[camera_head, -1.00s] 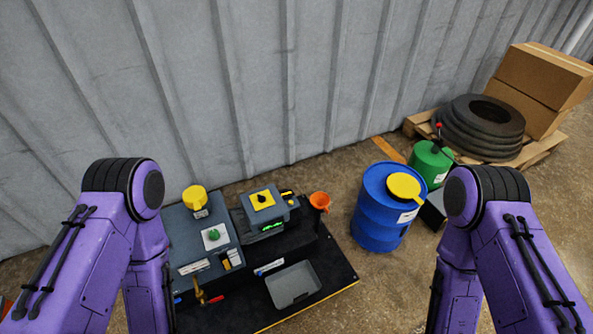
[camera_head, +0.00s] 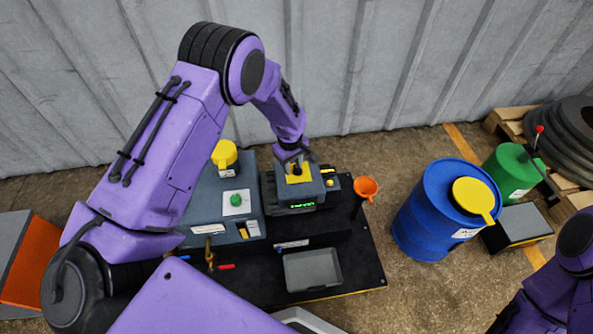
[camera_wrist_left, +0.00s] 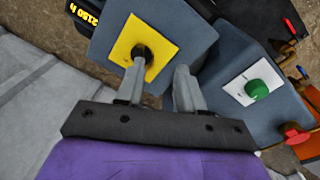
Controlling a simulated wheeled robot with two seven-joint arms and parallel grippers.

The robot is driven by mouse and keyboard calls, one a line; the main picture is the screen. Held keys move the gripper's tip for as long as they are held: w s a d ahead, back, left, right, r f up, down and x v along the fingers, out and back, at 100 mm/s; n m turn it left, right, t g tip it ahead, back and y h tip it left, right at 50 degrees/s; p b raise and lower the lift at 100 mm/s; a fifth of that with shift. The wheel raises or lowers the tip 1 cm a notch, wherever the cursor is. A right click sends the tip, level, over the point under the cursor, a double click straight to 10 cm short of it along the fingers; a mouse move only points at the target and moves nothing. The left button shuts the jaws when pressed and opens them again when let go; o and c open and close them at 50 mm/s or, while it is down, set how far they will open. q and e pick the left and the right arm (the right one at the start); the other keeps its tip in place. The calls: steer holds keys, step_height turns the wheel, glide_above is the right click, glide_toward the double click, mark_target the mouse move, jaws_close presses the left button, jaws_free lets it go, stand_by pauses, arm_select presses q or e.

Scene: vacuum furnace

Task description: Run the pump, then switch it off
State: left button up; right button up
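The pump unit has a grey-blue box with a yellow plate (camera_head: 302,178) and a green-lit display (camera_head: 303,205) on its front. In the left wrist view the yellow plate (camera_wrist_left: 130,38) carries a black knob (camera_wrist_left: 142,52). My left gripper (camera_head: 293,158) is directly over this plate. In the left wrist view its fingers (camera_wrist_left: 160,72) are apart with nothing between them, the left fingertip close to the knob; contact cannot be told. A green knob (camera_head: 236,198) on a white plate sits on the larger box beside it, also in the wrist view (camera_wrist_left: 257,90). My right gripper is out of view.
A yellow cap (camera_head: 225,153) stands behind the green knob. A grey tray (camera_head: 313,268) lies on the black base in front. An orange funnel (camera_head: 366,187), blue drum (camera_head: 430,215) and green canister (camera_head: 512,168) stand to the right. A corrugated wall rises behind.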

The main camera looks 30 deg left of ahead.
mark_target(296, 166)
arm_select(q)
steer(key=w+r+b, duration=0.1)
steer(key=w+r, duration=0.3)
steer(key=r, duration=0.1)
steer(key=shift+n+g, duration=0.4)
steer(key=f, duration=0.3)
steer(key=f+b, duration=0.1)
steer(key=f, duration=0.2)
steer(key=a+f, duration=0.1)
steer(key=f, duration=0.3)
jaws_close()
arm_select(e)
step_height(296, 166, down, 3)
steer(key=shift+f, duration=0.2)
